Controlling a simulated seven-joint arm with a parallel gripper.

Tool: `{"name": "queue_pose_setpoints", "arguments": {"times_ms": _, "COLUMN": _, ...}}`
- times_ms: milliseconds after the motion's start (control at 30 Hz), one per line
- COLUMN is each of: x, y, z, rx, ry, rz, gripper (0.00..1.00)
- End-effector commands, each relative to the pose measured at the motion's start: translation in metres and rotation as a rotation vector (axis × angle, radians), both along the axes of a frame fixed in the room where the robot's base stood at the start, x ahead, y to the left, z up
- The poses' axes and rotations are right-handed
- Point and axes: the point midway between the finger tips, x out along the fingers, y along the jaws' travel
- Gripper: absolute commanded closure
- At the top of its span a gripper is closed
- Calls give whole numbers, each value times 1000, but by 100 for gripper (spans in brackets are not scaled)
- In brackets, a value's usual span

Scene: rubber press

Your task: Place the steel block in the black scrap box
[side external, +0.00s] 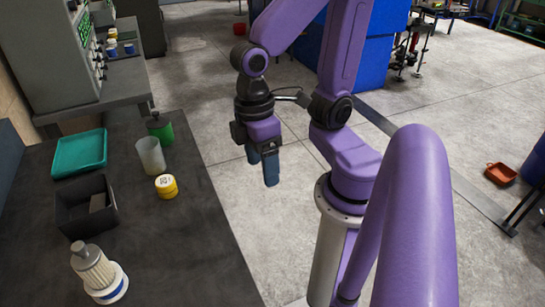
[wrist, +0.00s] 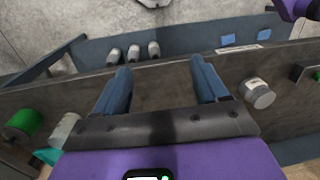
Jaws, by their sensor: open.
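The black scrap box (side external: 72,219) stands on the dark bench at the left of the side view. A small grey-brown rectangular piece (side external: 98,202) shows inside it, against the right part. It looks like the steel block, but I cannot tell for sure. No other steel block is clearly visible. My gripper (side external: 268,168) hangs off the bench's right side, above the floor, well apart from the box. In the wrist view my gripper (wrist: 163,85) has its two blue fingers wide apart, with nothing between them. I cannot make out the box in the wrist view.
On the bench are a teal tray (side external: 80,153), a green jar (side external: 160,130), a translucent cup (side external: 150,157), a yellow jar (side external: 166,188) and a white ribbed canister (side external: 93,268). The bench's right front area is clear. A control cabinet (side external: 62,55) stands behind.

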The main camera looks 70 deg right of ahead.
Motion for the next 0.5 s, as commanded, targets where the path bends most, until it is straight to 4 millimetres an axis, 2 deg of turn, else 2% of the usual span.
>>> {"name": "queue_pose_setpoints", "arguments": {"times_ms": 100, "x": -11, "y": -12, "z": -1, "rx": 3, "ry": -74, "rz": 162, "gripper": 27}}
{"name": "queue_pose_setpoints", "arguments": {"times_ms": 200, "x": -15, "y": -17, "z": -2, "rx": 3, "ry": -107, "rz": 236, "gripper": 27}}
{"name": "queue_pose_setpoints", "arguments": {"times_ms": 500, "x": -15, "y": -19, "z": -2, "rx": 2, "ry": -119, "rz": 264, "gripper": 27}}
